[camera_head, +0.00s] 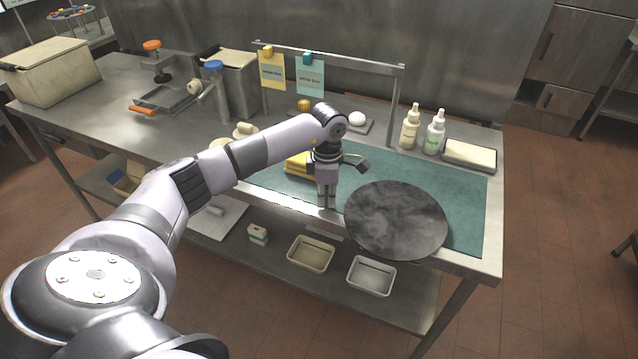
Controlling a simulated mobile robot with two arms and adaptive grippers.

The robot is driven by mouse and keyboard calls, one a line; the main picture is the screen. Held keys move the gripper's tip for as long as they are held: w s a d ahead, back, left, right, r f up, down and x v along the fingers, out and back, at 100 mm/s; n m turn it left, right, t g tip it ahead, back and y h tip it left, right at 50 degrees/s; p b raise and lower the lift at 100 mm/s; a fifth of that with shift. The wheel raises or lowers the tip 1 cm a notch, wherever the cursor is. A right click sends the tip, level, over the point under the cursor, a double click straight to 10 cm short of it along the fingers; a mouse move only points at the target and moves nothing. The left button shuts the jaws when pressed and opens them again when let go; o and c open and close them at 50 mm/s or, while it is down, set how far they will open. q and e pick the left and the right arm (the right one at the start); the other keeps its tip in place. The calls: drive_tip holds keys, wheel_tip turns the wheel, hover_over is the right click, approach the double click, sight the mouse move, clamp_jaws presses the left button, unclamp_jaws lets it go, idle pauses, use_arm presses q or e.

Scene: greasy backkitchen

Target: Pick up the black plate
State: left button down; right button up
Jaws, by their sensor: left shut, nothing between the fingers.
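The black plate (396,219) is a large round disc with grey smudges. It lies on the right part of the green mat (467,205), and its near edge reaches over the table's front edge. My left gripper (327,205) points down just left of the plate, near the front edge of the table. It is shut with nothing in it and appears apart from the plate. My right gripper is not in view.
Yellow sponges or cloths (298,165) lie behind my left gripper. Two dropper bottles (410,127) and a shallow tray (469,155) stand behind the plate. A metal rack (330,58) holds notes. Bins (371,276) sit on the lower shelf.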

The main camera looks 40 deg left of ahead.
sight(348, 201)
use_arm(q)
drive_tip(key=shift+w+d+r, duration=0.1)
drive_tip(key=shift+w+d, duration=0.4)
drive_tip(key=shift+d, duration=0.3)
drive_tip(key=shift+w+d, duration=0.1)
drive_tip(key=shift+w+d+f+b, duration=0.1)
drive_tip(key=shift+w+d+b, duration=0.25)
drive_tip(key=shift+d, duration=0.25)
drive_tip(key=shift+w+d+f+b, duration=0.1)
drive_tip(key=shift+w+d+b, duration=0.15)
drive_tip(key=shift+w+d, duration=0.25)
drive_tip(key=shift+d+r, duration=0.1)
drive_tip(key=shift+d, duration=0.15)
drive_tip(key=shift+w, duration=0.1)
drive_tip(key=shift+a, duration=0.1)
